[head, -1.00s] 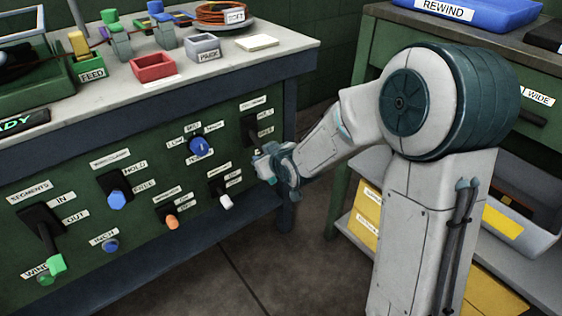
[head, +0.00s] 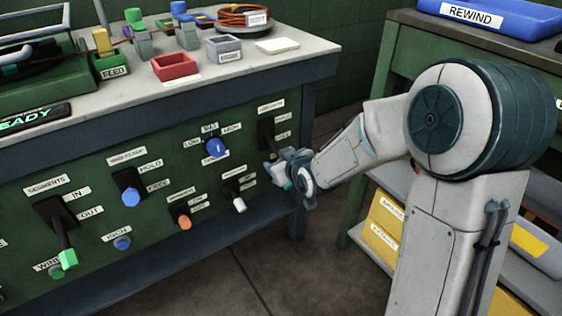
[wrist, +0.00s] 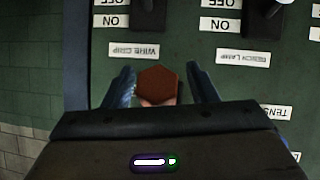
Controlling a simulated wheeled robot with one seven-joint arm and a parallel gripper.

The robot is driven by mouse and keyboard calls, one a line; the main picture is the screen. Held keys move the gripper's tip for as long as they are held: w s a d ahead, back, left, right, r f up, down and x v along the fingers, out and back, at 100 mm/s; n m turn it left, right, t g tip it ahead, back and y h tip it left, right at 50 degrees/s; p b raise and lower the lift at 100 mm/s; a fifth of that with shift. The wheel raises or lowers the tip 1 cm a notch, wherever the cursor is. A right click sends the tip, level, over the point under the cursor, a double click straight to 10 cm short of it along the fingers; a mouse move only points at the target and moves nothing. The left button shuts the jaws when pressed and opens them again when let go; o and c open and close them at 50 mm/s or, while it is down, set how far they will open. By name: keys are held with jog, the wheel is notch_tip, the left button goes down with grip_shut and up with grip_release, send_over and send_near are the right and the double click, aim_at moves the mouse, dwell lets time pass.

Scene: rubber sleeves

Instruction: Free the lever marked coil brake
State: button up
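On the green panel's upper right, a dark lever plate (head: 266,134) has a label above and two beside it, one like HOLD; the print is too small to read surely. My gripper (head: 281,172) is just below this plate and hides the lever's end. In the wrist view, a red-brown six-sided knob (wrist: 157,84) lies between the spread fingers of my gripper (wrist: 162,90), with gaps at both sides. A second lever with a blue knob (head: 131,196) has HOLD and FREE labels, farther left. I cannot read COIL BRAKE on either.
A white-tipped switch (head: 239,205) and an orange one (head: 184,222) sit below and left of my gripper. The wrist view shows an upside-down WIRE GRIP label (wrist: 138,51) close by. A blue dial (head: 215,147) is left. A lever with a green handle (head: 67,259) is far left.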

jog(key=shift+s+d+r+p, duration=0.25)
jog(key=shift+s+r+p, duration=0.05)
jog(key=shift+r, duration=0.05)
jog(key=v, duration=1.2)
jog(key=shift+s+p, duration=0.3)
jog(key=shift+s, duration=0.1)
jog(key=shift+d, duration=0.2)
jog(key=s+d+r+m+g+h+p, duration=0.1)
jog(key=s+d+r+m+h+p, duration=0.15)
jog(key=d+r+p, duration=0.55)
jog(key=s+d+r+m+g+h+p, duration=0.1)
jog(key=s+d+r+m+h+p, duration=0.2)
jog(key=r+p, duration=0.85)
jog(key=s+d+r+m+g+p, duration=0.1)
jog(key=s+r+g+p, duration=0.2)
jog(key=s+r+p, duration=0.2)
jog(key=s+d+r+m+g+p, duration=0.1)
jog(key=s+r+g+p, duration=0.2)
jog(key=s+r+p, duration=0.3)
jog(key=p+v, duration=0.4)
jog(key=v, duration=0.1)
jog(key=shift+w, duration=0.45)
